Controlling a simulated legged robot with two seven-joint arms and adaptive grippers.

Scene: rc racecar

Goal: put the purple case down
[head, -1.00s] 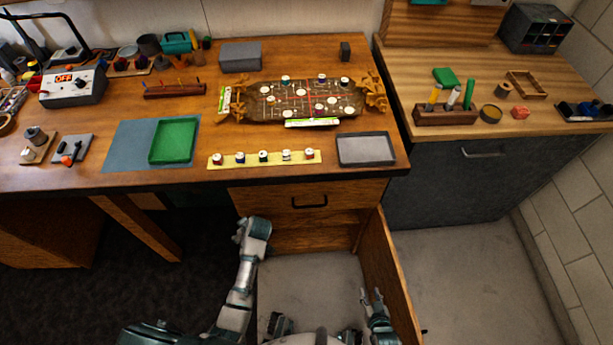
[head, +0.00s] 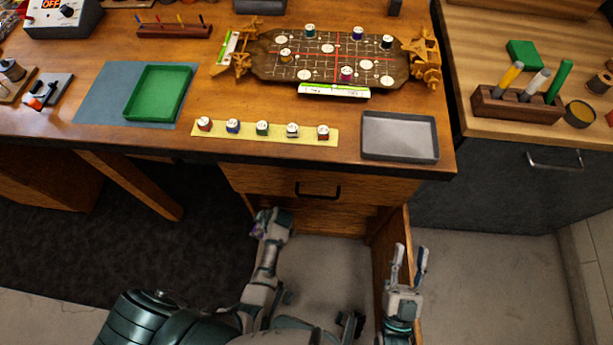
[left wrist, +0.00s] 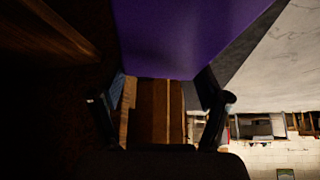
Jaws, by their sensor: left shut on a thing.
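A purple case (left wrist: 190,35) fills the upper middle of the left wrist view, between the two dark fingers of my left gripper (left wrist: 160,82). In the head view only a small purple patch of the case (head: 257,229) shows beside my left gripper (head: 266,219); the rest is hidden. That gripper is shut on the case, in front of the cabinet below the desk drawer (head: 335,188). My right gripper (head: 408,258) is open and empty, fingers pointing up the picture, by the open cabinet door (head: 381,262).
The desk above holds a game board (head: 290,68), a yellow strip (head: 215,133) with several small pieces, a green tray (head: 158,92) and a grey tray (head: 400,135). The open door bounds the cabinet on the right. Grey floor (head: 475,275) is free right of it.

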